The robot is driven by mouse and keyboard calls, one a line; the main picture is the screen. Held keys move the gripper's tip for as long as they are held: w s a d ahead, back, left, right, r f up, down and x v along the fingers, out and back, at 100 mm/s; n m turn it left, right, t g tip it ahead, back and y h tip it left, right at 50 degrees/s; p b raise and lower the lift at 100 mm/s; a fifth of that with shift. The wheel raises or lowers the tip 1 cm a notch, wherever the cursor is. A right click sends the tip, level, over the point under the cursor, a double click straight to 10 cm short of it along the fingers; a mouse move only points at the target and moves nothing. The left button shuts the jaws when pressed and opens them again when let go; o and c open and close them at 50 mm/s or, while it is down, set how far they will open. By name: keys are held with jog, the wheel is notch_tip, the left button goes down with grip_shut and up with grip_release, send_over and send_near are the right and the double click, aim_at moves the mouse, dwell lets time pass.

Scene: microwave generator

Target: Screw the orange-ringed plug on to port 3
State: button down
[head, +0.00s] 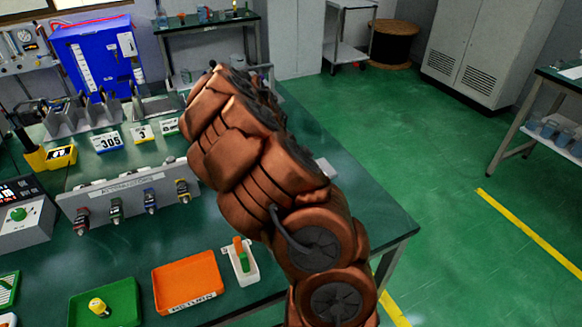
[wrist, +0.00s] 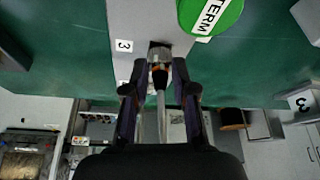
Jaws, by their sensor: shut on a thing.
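The wrist view shows my gripper (wrist: 160,88) closed on the orange-ringed plug (wrist: 160,76), with a grey cable (wrist: 162,115) trailing back between the fingers. The plug's front end points at a metal port (wrist: 158,54) on a grey panel (wrist: 138,18). The plug and port look in line and touching or nearly so; I cannot tell whether the threads are engaged. A label "3" (wrist: 124,45) is on the panel beside the port. In the head view my copper-coloured arm hides the gripper, plug and port.
A round green "TERM" piece (wrist: 212,14) is close to the port. A blue case (head: 95,58) stands behind.

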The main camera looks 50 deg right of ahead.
jog(key=m+b, duration=0.1)
jog(key=m, duration=0.1)
jog(key=m+g+b, duration=0.1)
jog(key=shift+w+d+f+m+y+b, duration=0.1)
jog(key=shift+w+f+m+y+b, duration=0.1)
jog(key=shift+m+y+b, duration=0.15)
jog(key=shift+r+m+g+y+b, duration=0.1)
jog(key=shift+m+g+y+b, duration=0.4)
jog(key=shift+m+b, duration=0.9)
jog(key=shift+m, duration=0.35)
jog(key=c, duration=0.9)
grip_release()
jog(key=shift+r, duration=0.1)
jog(key=v, duration=1.2)
jog(key=shift+w, duration=0.2)
jog(key=shift+h, duration=0.25)
